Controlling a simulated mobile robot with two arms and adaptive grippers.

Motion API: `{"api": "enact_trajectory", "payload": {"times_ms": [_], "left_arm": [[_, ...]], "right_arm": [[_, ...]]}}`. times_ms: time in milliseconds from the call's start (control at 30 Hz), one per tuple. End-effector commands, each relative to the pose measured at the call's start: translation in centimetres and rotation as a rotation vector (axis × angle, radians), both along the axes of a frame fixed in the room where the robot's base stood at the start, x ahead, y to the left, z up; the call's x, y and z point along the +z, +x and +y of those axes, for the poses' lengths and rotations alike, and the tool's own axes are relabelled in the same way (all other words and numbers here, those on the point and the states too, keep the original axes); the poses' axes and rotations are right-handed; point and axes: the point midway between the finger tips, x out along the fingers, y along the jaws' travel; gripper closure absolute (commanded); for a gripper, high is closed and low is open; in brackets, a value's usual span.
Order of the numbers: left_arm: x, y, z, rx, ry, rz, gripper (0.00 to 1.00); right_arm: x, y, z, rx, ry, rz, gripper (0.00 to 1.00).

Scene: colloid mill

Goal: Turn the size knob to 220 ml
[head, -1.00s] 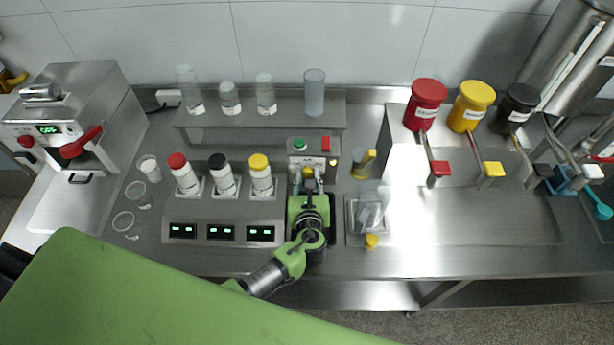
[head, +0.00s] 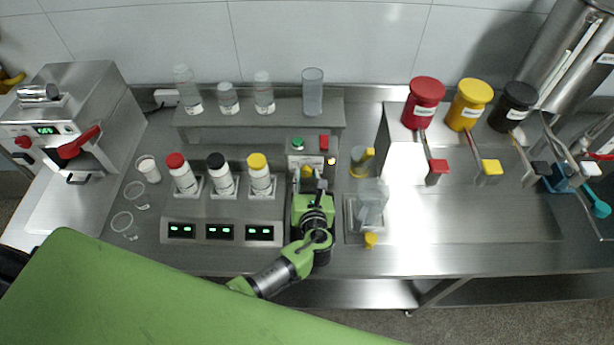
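The control box (head: 297,162) stands at the middle of the steel table. It has a green button (head: 297,143), a red switch (head: 324,142) and a white label (head: 305,160) too small to read. A small yellow part (head: 306,172), perhaps the size knob, shows below the label. Its setting cannot be read. My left gripper (head: 314,184) reaches up from below, its tips at the front of the box, close to the yellow part and slightly right of it. Contact and finger gap cannot be made out. My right gripper is not in view.
Three capped bottles (head: 220,174) stand left, above a panel with green displays (head: 220,232). Red, yellow and black canisters (head: 468,105) stand at the back right.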

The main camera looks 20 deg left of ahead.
Motion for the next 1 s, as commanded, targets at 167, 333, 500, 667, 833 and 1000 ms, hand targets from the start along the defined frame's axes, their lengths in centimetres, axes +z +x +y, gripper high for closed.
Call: {"api": "enact_trajectory", "payload": {"times_ms": [167,333,500,667,833,1000], "left_arm": [[0.0,0.0,0.0,0.000,0.000,0.000,0.59],[0.0,0.0,0.0,0.000,-0.001,0.000,0.59],[0.3,-1.0,-0.4,-0.001,-0.001,0.000,0.59],[1.0,-3.5,-1.4,-0.001,-0.003,0.002,0.59],[2.2,-6.8,-2.8,-0.001,-0.003,0.003,0.59],[3.0,-9.3,-3.8,0.000,-0.002,0.002,0.59]], "right_arm": [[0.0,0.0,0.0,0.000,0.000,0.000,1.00],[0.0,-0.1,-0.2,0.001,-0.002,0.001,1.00],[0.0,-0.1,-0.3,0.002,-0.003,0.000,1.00],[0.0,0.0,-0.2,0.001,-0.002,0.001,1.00],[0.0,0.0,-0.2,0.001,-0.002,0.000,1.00],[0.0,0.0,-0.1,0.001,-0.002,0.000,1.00]]}}
